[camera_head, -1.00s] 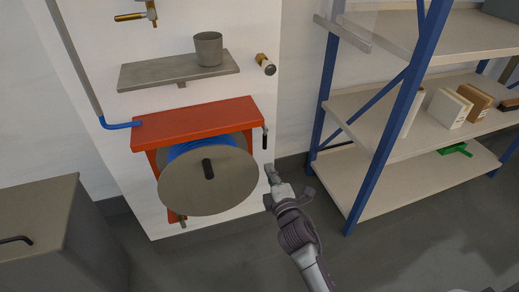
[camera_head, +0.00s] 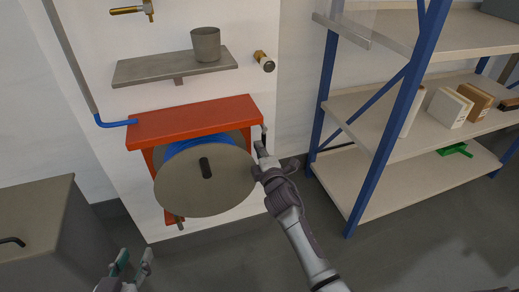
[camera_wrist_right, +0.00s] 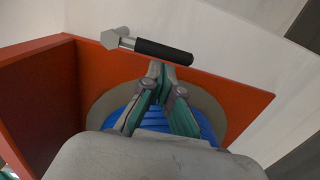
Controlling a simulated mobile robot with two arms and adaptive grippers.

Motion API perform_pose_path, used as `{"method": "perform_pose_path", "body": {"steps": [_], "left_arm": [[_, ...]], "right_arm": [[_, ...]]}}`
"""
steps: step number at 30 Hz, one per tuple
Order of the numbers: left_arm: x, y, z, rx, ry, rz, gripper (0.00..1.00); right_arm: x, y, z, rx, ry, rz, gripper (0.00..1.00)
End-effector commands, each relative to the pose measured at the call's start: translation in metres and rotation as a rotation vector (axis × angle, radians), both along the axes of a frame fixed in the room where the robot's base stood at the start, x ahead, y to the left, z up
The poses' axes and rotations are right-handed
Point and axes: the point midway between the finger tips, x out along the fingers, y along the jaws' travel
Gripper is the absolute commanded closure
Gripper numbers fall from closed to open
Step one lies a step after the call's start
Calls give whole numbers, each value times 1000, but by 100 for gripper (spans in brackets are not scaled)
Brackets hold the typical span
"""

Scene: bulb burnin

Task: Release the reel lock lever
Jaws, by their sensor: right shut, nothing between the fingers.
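The hose reel (camera_head: 205,185) has a grey disc, blue hose and a red bracket (camera_head: 190,120) on a white wall panel. The lock lever (camera_head: 264,132) is at the bracket's right side. In the right wrist view the lever (camera_wrist_right: 163,50) shows a black grip and metal hub, lying across the picture just beyond my fingertips. My right gripper (camera_head: 261,148) is shut and empty, just below the lever; its closed fingertips (camera_wrist_right: 162,68) show near the grip, and contact cannot be told. My left gripper (camera_head: 134,259) is open and empty at the bottom left, away from the reel.
A grey shelf (camera_head: 150,70) with a cup (camera_head: 206,44) is above the reel. A brass fitting (camera_head: 264,61) sticks out to its right. A blue-framed rack (camera_head: 385,140) stands to the right, a grey cabinet (camera_head: 40,215) to the left. The floor between is clear.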

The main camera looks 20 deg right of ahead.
Motion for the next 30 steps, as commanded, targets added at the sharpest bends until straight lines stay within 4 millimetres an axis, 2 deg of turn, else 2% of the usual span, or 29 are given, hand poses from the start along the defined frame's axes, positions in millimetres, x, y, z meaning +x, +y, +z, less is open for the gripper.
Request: {"method": "perform_pose_path", "body": {"steps": [23, 30], "left_arm": [[1, -1, 2, -3, -16, 0, 60], [3, -1, 6, -9, -39, -1, 60]], "right_arm": [[0, -5, -2, -88, -3, -1, 100], [0, -11, -4, -184, -6, -1, 100]]}}
